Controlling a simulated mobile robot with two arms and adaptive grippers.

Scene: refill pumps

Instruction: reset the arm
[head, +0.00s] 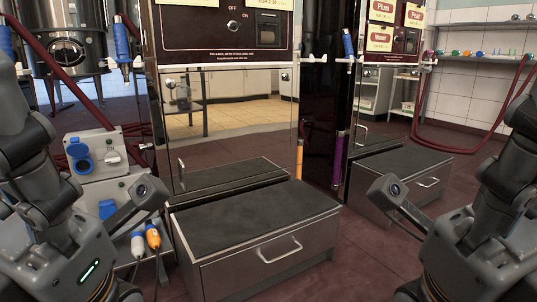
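My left arm (65,245) comes in from the left edge, bent at the lower left with a small camera on a bracket in front of it. My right arm (485,225) comes in from the right edge in a near mirror pose. Only dark upper parts of my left gripper (122,290) and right gripper (415,289) show at the bottom edge. Their fingertips are cut off below the picture, so I cannot see whether they are open or hold anything. Both arms appear apart from the fixtures.
A grey-topped metal step box (257,228) with a handle stands between my arms, before a mirrored dispenser (225,115). Another box (400,176) stands at the right. Left are a socket box (98,153), plugs (153,237) and red hose (60,62). Reddish floor lies open right of centre.

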